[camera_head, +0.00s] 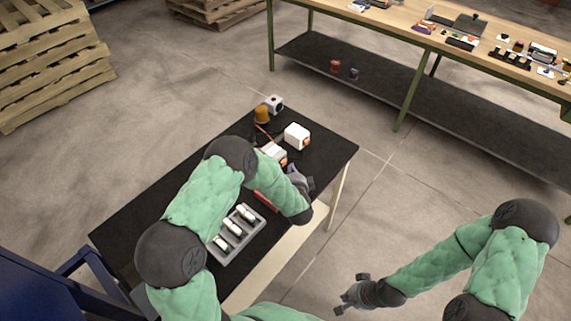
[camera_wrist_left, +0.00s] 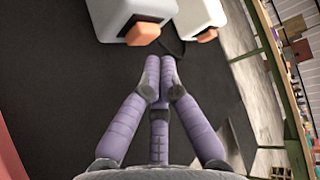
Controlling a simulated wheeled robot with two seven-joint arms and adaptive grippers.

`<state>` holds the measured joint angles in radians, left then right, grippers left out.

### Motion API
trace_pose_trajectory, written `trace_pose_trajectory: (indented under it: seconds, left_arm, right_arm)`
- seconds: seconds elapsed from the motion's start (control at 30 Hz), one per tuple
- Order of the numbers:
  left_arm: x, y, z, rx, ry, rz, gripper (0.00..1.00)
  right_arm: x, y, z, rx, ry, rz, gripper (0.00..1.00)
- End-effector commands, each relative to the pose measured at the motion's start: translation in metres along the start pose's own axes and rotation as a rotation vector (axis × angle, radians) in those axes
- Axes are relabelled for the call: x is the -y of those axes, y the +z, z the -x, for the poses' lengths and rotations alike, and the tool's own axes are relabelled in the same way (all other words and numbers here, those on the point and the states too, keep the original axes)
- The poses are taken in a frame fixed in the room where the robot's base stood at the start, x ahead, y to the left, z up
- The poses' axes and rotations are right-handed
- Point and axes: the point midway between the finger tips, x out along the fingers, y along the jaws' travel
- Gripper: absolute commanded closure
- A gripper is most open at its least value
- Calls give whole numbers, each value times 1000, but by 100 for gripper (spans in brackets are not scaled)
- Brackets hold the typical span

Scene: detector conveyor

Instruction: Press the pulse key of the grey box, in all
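Two pale boxes with orange keys stand on the black table (camera_head: 318,158). One box (camera_head: 297,136) stands clear; the other (camera_head: 270,151) is partly hidden by my left arm. In the left wrist view the left box (camera_wrist_left: 122,14) has an orange key (camera_wrist_left: 143,34), and the right box (camera_wrist_left: 196,12) has another (camera_wrist_left: 207,35). I cannot tell which box is the grey one. My left gripper (camera_head: 300,180), also in its wrist view (camera_wrist_left: 160,78), is shut and empty, fingertips together, apart from both keys. My right gripper (camera_head: 348,292) is open and empty, off the table.
An orange beacon (camera_head: 262,115) and a small pale block with a dark round spot (camera_head: 275,103) stand at the table's far end. A grey tray (camera_head: 222,257) holds white pieces near my left arm. A red object (camera_head: 267,201) lies beside it. A workbench (camera_head: 400,33) stands behind.

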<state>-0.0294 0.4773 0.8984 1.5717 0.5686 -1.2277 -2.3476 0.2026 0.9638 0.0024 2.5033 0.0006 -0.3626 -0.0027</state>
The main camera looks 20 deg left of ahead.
Motion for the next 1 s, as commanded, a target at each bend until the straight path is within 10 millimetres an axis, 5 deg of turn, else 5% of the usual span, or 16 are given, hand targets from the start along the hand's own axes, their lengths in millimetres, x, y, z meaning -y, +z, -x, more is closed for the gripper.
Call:
trace_pose_trajectory:
  seconds: [0.37, 1.0]
  left_arm:
    - [0, -2, 2, -1, 1, -1, 100]
    - [0, -36, 35, -2, 0, -1, 100]
  right_arm:
    - [0, 0, 1, 0, 0, 0, 100]
    - [4, 0, 12, 0, 0, 0, 100]
